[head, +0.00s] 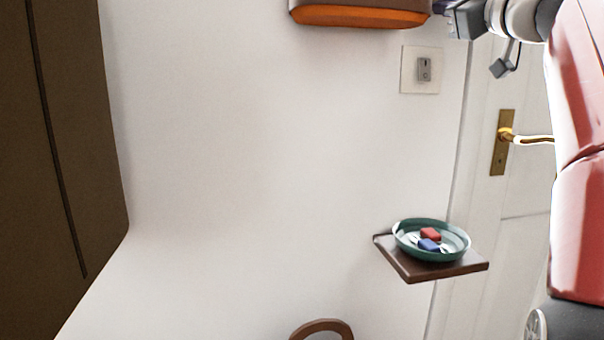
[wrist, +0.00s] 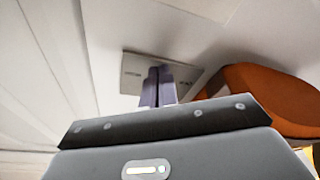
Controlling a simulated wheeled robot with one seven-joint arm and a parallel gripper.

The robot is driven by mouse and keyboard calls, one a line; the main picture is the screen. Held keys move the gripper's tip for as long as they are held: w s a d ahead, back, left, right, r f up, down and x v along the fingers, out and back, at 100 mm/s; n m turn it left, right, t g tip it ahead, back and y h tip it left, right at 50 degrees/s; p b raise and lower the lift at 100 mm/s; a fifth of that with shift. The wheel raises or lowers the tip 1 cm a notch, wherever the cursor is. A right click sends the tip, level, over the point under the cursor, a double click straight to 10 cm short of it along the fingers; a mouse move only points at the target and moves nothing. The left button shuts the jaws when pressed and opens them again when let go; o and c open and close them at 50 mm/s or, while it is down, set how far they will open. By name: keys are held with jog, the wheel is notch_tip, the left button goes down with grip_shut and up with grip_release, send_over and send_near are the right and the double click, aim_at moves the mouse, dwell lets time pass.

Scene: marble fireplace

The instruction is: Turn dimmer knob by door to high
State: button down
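In the wrist view a wall plate (wrist: 130,73) with small dark marks at its left and right sides is ahead of my gripper (wrist: 159,72). The two finger tips are close together in front of the plate's middle and hide it. I see no dimmer knob, and cannot tell whether the fingers touch or hold one behind them. In the head view my gripper (head: 452,10) is at the top edge, between the orange fixture and the door, partly cut off.
An orange wall fixture (head: 360,15) is close to the left of my gripper; the wrist view shows it at right (wrist: 262,95). The white door with a brass handle (head: 505,138) is at right. A small brown shelf (head: 412,272) holds a green bowl (head: 408,250) below.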

jog(key=r+b+v, duration=0.1)
jog(key=b+v, duration=0.1)
jog(key=v, duration=0.4)
jog(key=shift+s+a+b, duration=0.15)
jog(key=shift+a+b, duration=0.1)
jog(key=shift+b, duration=0.15)
jog(key=shift+f, duration=0.15)
jog(key=s+a+f+m+g+h, duration=0.2)
jog(key=a+f+m+g, duration=0.2)
jog(key=f, duration=0.9)
jog(key=s+a+f+m+g+h, duration=0.1)
jog(key=s+a+f+m+g, duration=0.2)
jog(key=f, duration=1.1)
jog(key=s+a+f+m+g+h, duration=0.1)
jog(key=s+f, duration=0.4)
jog(key=f, duration=0.5)
jog(key=s+a+f+m+g+h, duration=0.1)
jog(key=s+f+g, duration=0.2)
jog(key=s+f, duration=0.3)
jog(key=s+a+f+g+h, duration=0.1)
jog(key=s+f, duration=0.5)
jog(key=f, duration=0.8)
jog(key=shift+a+m+g+p, duration=0.3)
jog(key=shift+m+g+p, duration=0.1)
jog(key=shift+g, duration=0.5)
jog(key=shift+s+f, duration=0.1)
